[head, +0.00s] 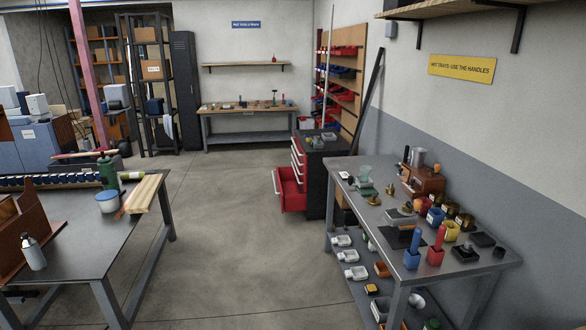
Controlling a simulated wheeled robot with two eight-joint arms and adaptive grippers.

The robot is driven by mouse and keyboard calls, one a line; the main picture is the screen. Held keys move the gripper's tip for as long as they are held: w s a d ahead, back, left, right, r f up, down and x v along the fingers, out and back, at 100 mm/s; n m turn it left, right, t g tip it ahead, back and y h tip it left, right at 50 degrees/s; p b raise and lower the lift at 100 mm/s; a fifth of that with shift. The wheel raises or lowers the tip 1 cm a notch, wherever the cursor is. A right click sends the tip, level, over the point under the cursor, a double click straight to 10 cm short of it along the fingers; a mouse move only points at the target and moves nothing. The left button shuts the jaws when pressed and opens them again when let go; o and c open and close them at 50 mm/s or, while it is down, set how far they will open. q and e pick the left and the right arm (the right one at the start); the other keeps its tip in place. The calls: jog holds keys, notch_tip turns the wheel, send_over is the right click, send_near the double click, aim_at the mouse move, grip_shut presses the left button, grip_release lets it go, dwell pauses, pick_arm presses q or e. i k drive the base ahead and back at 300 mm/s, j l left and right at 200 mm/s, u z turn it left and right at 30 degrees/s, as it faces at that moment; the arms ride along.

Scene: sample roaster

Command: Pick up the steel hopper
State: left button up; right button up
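A grey steel cup-like piece (418,158), which looks like the steel hopper, shows at the back of the right-hand workbench (345,190). It appears to sit on top of a copper-brown machine (424,181). It is small in the view, and I cannot tell whether it is loose or fixed. A dark upright part stands just left of it. Neither of my grippers is in view.
The right bench holds a green scale-like device (365,178), a blue-handled tool (413,249), a red-handled tool (437,247) and several coloured cups. A red drawer (290,190) juts out from a cabinet. A left table (75,235) stands opposite, with clear floor between.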

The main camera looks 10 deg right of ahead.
aim_at(419, 155)
jog(key=i+z, duration=0.1)
jog(key=i, duration=0.35)
jog(key=i+j+z, duration=0.15)
jog(key=i, duration=0.3)
jog(key=i+j+z, duration=0.1)
jog(key=i, duration=0.35)
jog(key=i+j+z, duration=0.15)
jog(key=i, duration=0.3)
jog(key=i+j+z, duration=0.2)
jog(key=i+z, duration=0.25)
jog(key=i+j+z, duration=0.2)
jog(key=z, duration=0.3)
jog(key=i+j+z, duration=0.25)
jog(key=j+z, duration=0.2)
jog(key=i+j+z, duration=0.15)
jog(key=j+z, duration=0.75)
jog(key=i+j, duration=0.05)
jog(key=j, duration=0.05)
